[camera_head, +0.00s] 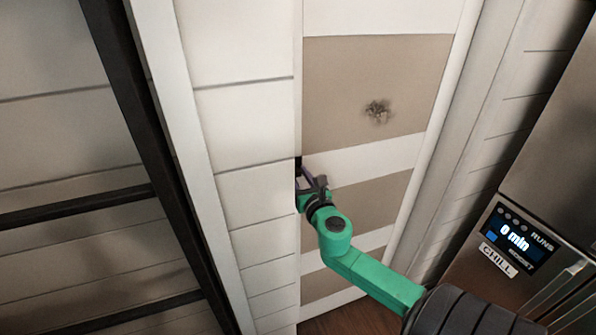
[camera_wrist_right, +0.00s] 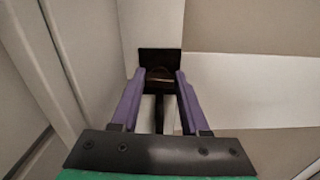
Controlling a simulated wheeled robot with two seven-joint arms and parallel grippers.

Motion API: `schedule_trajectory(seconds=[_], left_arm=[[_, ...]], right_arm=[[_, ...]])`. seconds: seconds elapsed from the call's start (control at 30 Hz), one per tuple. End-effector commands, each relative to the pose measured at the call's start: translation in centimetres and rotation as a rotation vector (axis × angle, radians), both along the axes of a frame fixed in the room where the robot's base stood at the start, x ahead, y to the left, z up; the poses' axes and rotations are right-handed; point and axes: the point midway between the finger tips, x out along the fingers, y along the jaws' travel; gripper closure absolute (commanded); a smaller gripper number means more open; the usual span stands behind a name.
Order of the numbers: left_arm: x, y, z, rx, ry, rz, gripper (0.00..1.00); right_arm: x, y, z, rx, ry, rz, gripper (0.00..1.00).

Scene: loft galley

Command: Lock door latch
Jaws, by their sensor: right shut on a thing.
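The door (camera_head: 375,95) has tan and white horizontal bands and stands in a white frame. A small dark latch (camera_head: 298,164) sits at the door's left edge, mostly hidden by my right gripper (camera_head: 313,183). In the right wrist view the latch's dark plate (camera_wrist_right: 160,55) is straight ahead, and a dark part extends down from it between the fingers. My right gripper's purple fingers (camera_wrist_right: 161,75) lie on either side of the latch piece and are shut on it. Whether the latch is locked cannot be told. My left gripper is not in view.
A white plank wall (camera_head: 245,150) adjoins the door's left side. A black metal frame (camera_head: 150,130) stands further left. A steel appliance with a lit display (camera_head: 515,238) is close on the right. A dark smudge (camera_head: 377,111) marks the door.

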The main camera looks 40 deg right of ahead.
Motion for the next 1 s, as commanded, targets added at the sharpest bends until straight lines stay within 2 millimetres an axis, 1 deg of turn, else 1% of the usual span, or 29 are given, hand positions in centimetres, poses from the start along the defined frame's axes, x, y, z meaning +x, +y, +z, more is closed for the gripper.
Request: schedule_trajectory(seconds=[0.03, 0.23, 0.7, 0.73, 0.8, 1.0], left_arm=[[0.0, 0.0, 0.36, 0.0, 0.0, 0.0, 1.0], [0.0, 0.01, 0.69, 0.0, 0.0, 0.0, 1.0], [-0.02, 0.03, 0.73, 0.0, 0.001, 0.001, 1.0], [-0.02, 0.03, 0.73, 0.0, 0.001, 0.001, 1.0], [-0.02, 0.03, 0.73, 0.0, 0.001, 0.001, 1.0], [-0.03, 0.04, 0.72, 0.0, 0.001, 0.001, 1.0]], right_arm=[[0.0, -0.05, 0.27, -0.022, 0.007, -0.001, 1.0], [0.02, 0.0, 0.18, -0.08, 0.026, -0.001, 1.0], [0.02, -0.01, 0.1, -0.099, 0.031, -0.001, 1.0], [0.02, 0.0, 0.1, -0.099, 0.031, -0.001, 0.47], [0.02, 0.0, 0.1, -0.098, 0.032, -0.001, 0.25], [0.02, 0.02, 0.06, -0.097, 0.032, -0.001, 0.25]])
